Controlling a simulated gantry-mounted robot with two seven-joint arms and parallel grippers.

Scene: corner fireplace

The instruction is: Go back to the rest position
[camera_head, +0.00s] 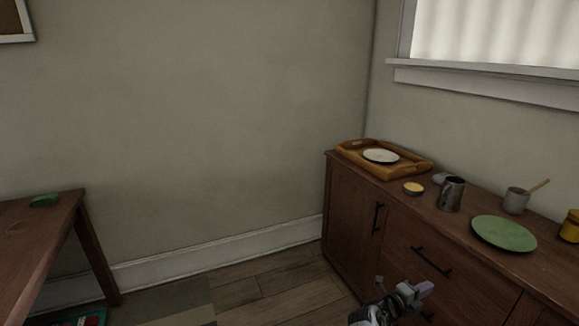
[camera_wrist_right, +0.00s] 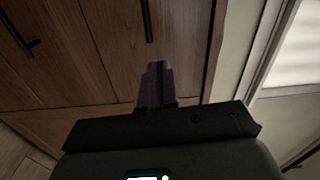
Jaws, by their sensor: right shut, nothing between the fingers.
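My right gripper (camera_head: 425,288) shows at the bottom of the head view, in front of the dark wooden cabinet (camera_head: 345,215). Its fingers are together with nothing between them. In the right wrist view the shut fingers (camera_wrist_right: 155,82) show against the brown wood of the cabinet, with dark handles above them. My left gripper is not in view.
On the cabinet top stand a wooden tray (camera_head: 420,166) with a white plate (camera_head: 381,156), a small yellow-topped dish (camera_head: 413,188), a metal mug (camera_head: 451,194), a green plate (camera_head: 504,233) and a cup (camera_head: 516,201). A wooden table (camera_head: 40,235) stands at left. The floor between is open.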

